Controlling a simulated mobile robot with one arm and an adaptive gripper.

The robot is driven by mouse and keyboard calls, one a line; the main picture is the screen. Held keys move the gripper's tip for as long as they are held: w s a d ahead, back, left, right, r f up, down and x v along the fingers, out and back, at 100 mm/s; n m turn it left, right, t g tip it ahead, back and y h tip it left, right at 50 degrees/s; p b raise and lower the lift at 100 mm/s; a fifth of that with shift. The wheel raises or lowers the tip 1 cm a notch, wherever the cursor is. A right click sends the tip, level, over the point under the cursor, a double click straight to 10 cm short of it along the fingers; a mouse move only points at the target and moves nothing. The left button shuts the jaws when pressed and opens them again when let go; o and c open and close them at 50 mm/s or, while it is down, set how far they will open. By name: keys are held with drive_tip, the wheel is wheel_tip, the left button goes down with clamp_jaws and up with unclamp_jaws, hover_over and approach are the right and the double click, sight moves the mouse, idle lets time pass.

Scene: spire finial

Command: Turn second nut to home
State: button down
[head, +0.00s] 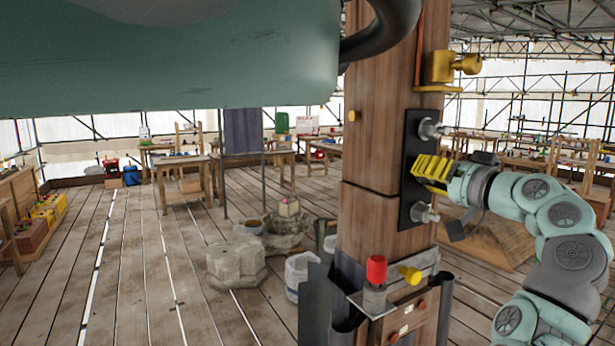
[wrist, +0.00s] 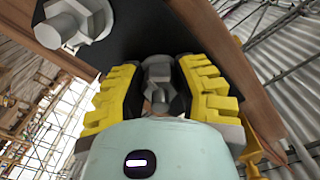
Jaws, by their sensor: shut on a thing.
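A black plate (head: 411,150) is fixed to the side of the wooden post (head: 375,140). One grey nut (head: 430,129) sticks out near its upper end and another grey nut (head: 424,213) near its lower end. My gripper (head: 428,168) is between these two, its yellow fingers at the plate. In the wrist view, the fingers are shut around a grey middle nut (wrist: 158,88) on its stud. The fingers hide this nut in the head view. Another nut with a washer (wrist: 72,22) shows at the upper left of the wrist view, clear of the fingers.
A yellow bracket with a knob (head: 445,68) sits on the post above the plate. Below is a shelf with a red-topped part (head: 376,270) and a yellow knob (head: 410,274). A large green-grey body hangs across the upper left. Stone blocks (head: 236,262) stand on the floor behind.

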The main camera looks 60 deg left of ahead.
drive_tip(key=m, duration=0.4)
drive_tip(key=shift+p, duration=0.3)
drive_tip(key=m+p, duration=0.1)
drive_tip(key=m, duration=0.1)
drive_tip(key=m+p, duration=0.1)
drive_tip(key=m, duration=0.1)
drive_tip(key=shift+r+m, duration=0.2)
drive_tip(key=shift+m, duration=0.1)
drive_tip(key=m+p, duration=0.3)
drive_tip(key=shift+r, duration=0.1)
drive_tip(key=m+p, duration=0.4)
drive_tip(key=m, duration=0.1)
drive_tip(key=shift+r+p, duration=0.1)
drive_tip(key=shift+p, duration=0.25)
drive_tip(key=m+p, duration=0.3)
drive_tip(key=shift+m+p, duration=0.3)
drive_tip(key=m+p, duration=0.4)
drive_tip(key=shift+m, duration=0.3)
drive_tip(key=m+p, duration=0.3)
drive_tip(key=m, duration=0.2)
drive_tip(key=shift+w, duration=0.1)
drive_tip(key=shift+m+p, duration=1)
drive_tip(key=shift+m, duration=0.6)
drive_tip(key=shift+f, duration=0.2)
